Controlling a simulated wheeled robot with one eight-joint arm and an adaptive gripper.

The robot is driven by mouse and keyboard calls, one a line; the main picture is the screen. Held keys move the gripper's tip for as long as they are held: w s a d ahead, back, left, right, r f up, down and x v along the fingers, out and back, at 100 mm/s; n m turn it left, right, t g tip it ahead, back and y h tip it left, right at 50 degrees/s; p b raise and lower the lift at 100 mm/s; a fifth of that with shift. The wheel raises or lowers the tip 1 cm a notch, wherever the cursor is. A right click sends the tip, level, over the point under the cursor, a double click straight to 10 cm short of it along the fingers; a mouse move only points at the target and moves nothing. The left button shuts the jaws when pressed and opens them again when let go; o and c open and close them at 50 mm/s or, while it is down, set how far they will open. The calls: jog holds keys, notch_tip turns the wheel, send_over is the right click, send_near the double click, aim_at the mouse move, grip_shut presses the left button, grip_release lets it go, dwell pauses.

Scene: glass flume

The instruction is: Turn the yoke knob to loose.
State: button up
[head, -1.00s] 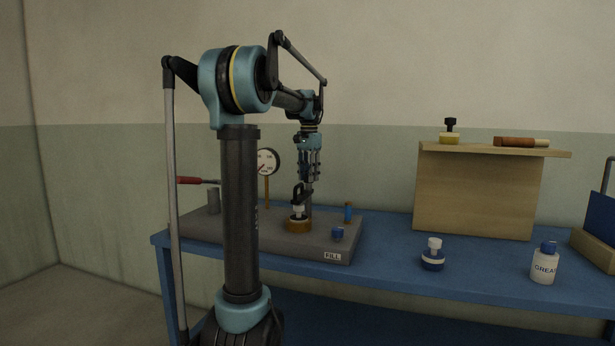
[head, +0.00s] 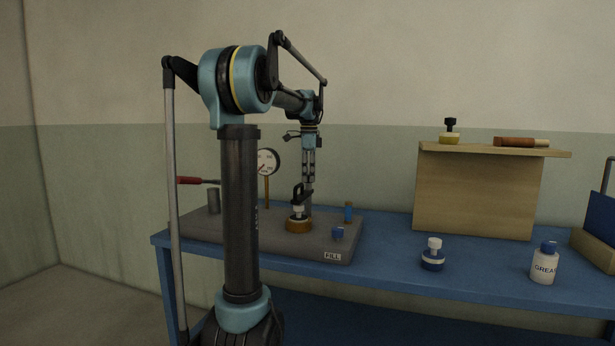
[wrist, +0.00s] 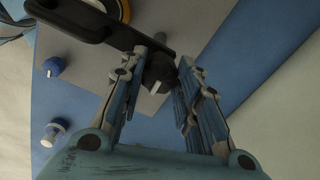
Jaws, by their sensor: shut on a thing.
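The yoke is a black bar (head: 297,197) over a brass ring (head: 298,226) with a white-topped piece in it, on the grey slab. In the wrist view the black bar (wrist: 95,18) crosses the upper left, with part of the ring showing. The dark round yoke knob (wrist: 159,74), with a white mark on its face, is between the fingertips of my gripper (wrist: 166,68). My gripper (head: 308,183) points down at the yoke and is shut on the knob. In the head view the fingers and yoke mostly hide the knob. No loose or tight marking is readable.
The grey slab (head: 270,243) also carries a dial gauge (head: 268,162), a blue cap (head: 337,233) and a blue cylinder (head: 348,212). A white-topped blue jar (head: 433,257) and a grease bottle (head: 544,264) stand right on the blue bench (head: 390,256), before a wooden stand (head: 475,195).

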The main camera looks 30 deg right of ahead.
jog(key=shift+w+m, duration=0.2)
jog(key=shift+m, duration=0.4)
jog(key=o, duration=1.1)
jog(key=shift+s+a, duration=0.1)
jog(key=shift+r, duration=0.35)
notch_tip(320, 180, up, 11)
jog(key=shift+r, duration=0.1)
jog(key=shift+d, duration=0.2)
